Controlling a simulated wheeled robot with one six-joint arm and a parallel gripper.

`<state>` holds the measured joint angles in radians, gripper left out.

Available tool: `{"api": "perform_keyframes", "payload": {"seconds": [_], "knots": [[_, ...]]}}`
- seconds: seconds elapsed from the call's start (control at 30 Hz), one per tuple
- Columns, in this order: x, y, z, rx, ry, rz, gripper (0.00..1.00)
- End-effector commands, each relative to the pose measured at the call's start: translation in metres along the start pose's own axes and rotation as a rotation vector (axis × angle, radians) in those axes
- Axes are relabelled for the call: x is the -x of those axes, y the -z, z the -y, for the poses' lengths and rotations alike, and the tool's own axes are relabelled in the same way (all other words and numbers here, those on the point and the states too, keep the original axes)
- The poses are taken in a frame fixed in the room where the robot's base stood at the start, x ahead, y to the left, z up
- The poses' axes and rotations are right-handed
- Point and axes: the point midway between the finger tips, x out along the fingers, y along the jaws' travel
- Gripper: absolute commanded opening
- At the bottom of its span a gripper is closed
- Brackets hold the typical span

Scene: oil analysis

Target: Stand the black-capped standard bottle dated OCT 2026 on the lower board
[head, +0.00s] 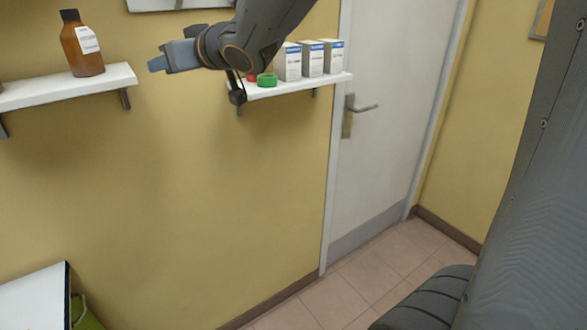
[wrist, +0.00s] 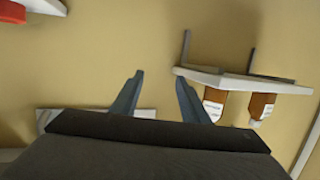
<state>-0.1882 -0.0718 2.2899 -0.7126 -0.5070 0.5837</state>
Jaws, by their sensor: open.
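A brown bottle (head: 83,48) with a dark cap and a white label stands upright on the left wall board (head: 60,88). The label print is too small to read, so I cannot tell its date. My gripper (head: 157,59) is in the air right of this bottle, pointing left and apart from it. In the wrist view, which looks upside down, the open, empty fingers (wrist: 160,85) show. There the board (wrist: 245,80) carries two brown bottles, one nearer (wrist: 214,103) and one farther (wrist: 260,106). I cannot tell which board is the lower one.
A right wall board (head: 295,88) holds several white boxes (head: 312,58), a green ring-like item (head: 267,80) and a red item (head: 251,77), close below my arm. A door (head: 385,130) is at the right. A white surface (head: 35,300) is at lower left. The wall between is bare.

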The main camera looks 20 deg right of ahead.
Motion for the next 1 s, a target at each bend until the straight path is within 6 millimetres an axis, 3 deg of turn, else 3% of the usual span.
{"api": "perform_keyframes", "payload": {"seconds": [0.03,0.1,0.2,0.3,0.43,0.5,0.63,1.0], "knots": [[0.006,-0.040,-0.029,-0.026,-0.091,0.095,0.41],[0.022,-0.095,-0.061,-0.059,-0.202,0.236,0.41],[0.058,-0.174,-0.090,-0.118,-0.321,0.455,0.41],[0.103,-0.246,-0.099,-0.192,-0.390,0.676,0.41],[0.159,-0.313,-0.087,-0.286,-0.416,0.913,0.41],[0.181,-0.335,-0.077,-0.329,-0.411,1.001,0.41],[0.204,-0.354,-0.065,-0.375,-0.395,1.088,0.41],[0.206,-0.358,-0.063,-0.382,-0.391,1.103,0.41]]}}
